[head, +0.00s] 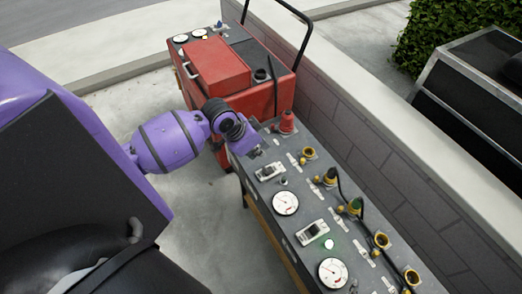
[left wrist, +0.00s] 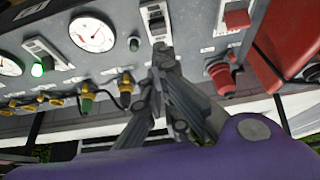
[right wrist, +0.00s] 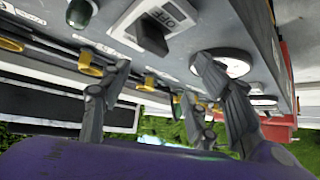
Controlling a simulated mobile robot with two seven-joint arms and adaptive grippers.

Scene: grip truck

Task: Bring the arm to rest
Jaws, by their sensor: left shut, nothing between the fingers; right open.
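My purple left arm reaches in from the left in the head view. Its gripper (head: 250,140) is over the far end of the grey control panel (head: 262,196), beside a rocker switch (head: 268,172). In the left wrist view the fingers of my left gripper (left wrist: 163,55) are together, empty, with tips close to that switch (left wrist: 155,18); whether they touch it I cannot tell. My right gripper (right wrist: 160,80) shows only in the right wrist view. Its fingers are spread and empty, before a switch marked OFF (right wrist: 150,35).
The panel carries gauges (head: 285,203), a lit green lamp (head: 329,244) and yellow connectors with black cables (head: 381,241). A red generator (head: 215,65) stands behind the left gripper. A block wall (head: 350,125) runs along the panel's right. Open pavement (head: 195,220) lies left of it.

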